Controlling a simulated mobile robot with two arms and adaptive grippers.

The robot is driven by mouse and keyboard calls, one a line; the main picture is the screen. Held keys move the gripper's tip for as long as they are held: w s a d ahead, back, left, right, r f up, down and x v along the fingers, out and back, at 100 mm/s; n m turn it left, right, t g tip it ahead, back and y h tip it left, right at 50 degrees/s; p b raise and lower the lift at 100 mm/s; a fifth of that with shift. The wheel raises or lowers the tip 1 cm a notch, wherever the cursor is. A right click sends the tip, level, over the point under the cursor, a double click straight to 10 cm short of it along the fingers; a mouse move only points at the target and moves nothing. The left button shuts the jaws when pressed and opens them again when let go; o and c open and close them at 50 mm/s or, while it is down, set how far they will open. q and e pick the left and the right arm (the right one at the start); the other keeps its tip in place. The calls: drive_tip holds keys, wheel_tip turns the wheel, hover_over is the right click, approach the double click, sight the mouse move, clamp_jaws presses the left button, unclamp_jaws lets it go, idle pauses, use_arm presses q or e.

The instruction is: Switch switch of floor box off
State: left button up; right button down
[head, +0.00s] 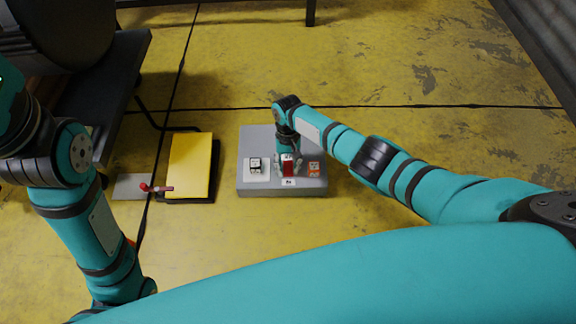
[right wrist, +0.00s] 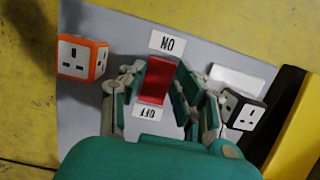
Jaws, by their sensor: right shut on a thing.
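The grey floor box (head: 311,186) lies on the yellow floor in the head view; its surface also fills much of the right wrist view (right wrist: 86,118). A red switch (head: 288,168) sits near its front middle. In the right wrist view the red switch (right wrist: 156,81) lies between an ON label (right wrist: 167,43) and an OFF label (right wrist: 150,113), both upside down. My right gripper (right wrist: 158,86) reaches down with a finger on each side of the switch and is shut on it. Which way the switch is tilted is hard to tell. My left gripper is not in view.
A black-framed socket (head: 255,165) and an orange socket (head: 314,168) flank the switch closely. A yellow and black flat object (head: 190,165) and a grey plate with a red-handled item (head: 155,188) lie left of the box. The floor right of it is clear.

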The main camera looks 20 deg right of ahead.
sight(288, 164)
drive_tip(key=shift+s+a+f+g, duration=0.15)
drive_tip(key=shift+s+g, duration=0.15)
drive_tip(key=shift+s, duration=0.15)
drive_tip(key=c, duration=1)
unclamp_jaws()
drive_tip(key=shift+o, duration=0.2)
drive_tip(key=shift+w, duration=0.1)
drive_tip(key=shift+w+r, duration=0.1)
drive_tip(key=shift+r, duration=0.3)
drive_tip(key=v, duration=1.1)
drive_tip(key=shift+r, duration=0.1)
